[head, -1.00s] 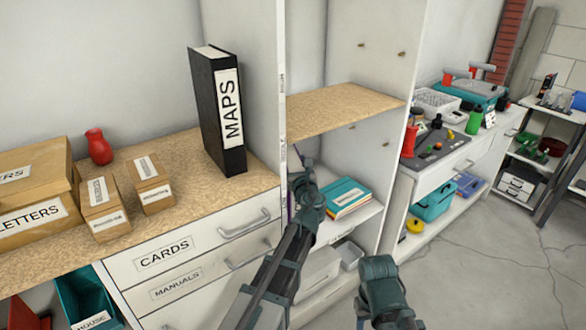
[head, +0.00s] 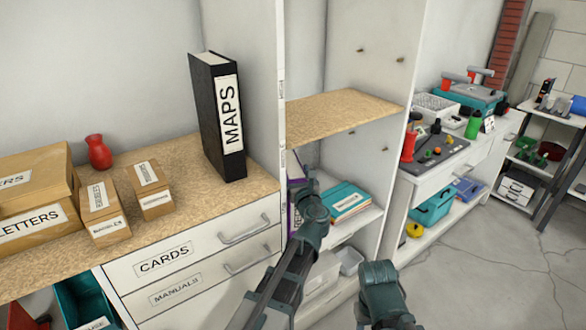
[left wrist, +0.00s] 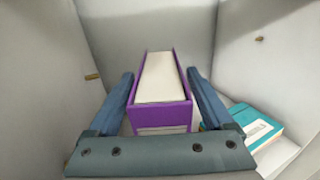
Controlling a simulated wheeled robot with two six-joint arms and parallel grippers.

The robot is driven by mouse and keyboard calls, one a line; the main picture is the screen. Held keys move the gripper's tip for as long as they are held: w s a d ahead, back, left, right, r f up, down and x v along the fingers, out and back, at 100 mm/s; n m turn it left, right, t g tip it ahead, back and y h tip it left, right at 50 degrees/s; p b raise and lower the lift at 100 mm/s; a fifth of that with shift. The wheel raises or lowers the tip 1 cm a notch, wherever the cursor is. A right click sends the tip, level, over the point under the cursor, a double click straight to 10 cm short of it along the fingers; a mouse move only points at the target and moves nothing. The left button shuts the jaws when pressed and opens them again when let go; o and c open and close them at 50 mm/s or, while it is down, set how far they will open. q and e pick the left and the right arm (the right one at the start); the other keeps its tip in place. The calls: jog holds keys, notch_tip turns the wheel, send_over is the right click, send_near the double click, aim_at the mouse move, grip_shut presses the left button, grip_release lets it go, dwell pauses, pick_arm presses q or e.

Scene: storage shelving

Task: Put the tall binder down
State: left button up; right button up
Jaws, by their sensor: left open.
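A purple binder with white page edges (left wrist: 160,85) stands upright in the shelf bay in the left wrist view. Only a thin strip of it (head: 292,217) shows in the head view, behind the cabinet's side panel and my gripper. My left gripper (head: 299,182) is inside the bay, and it is open. Its two fingers (left wrist: 159,92) lie either side of the binder, with a small gap visible on each side. The binder's lower end is hidden by my gripper. A black binder labelled MAPS (head: 220,115) stands upright on the cabinet top.
Teal books (head: 348,199) lie flat to the right of the purple binder; they also show in the left wrist view (left wrist: 255,125). A wooden shelf board (head: 345,112) is above. The side panel (head: 282,110) stands left of my gripper. Cardboard boxes (head: 40,195) and a red vase (head: 99,152) stand left.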

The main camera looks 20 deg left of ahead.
pick_arm(q)
jog(key=v, duration=0.8)
jog(key=shift+s+d, duration=0.15)
jog(key=shift+s, duration=0.2)
jog(key=shift+s, duration=0.1)
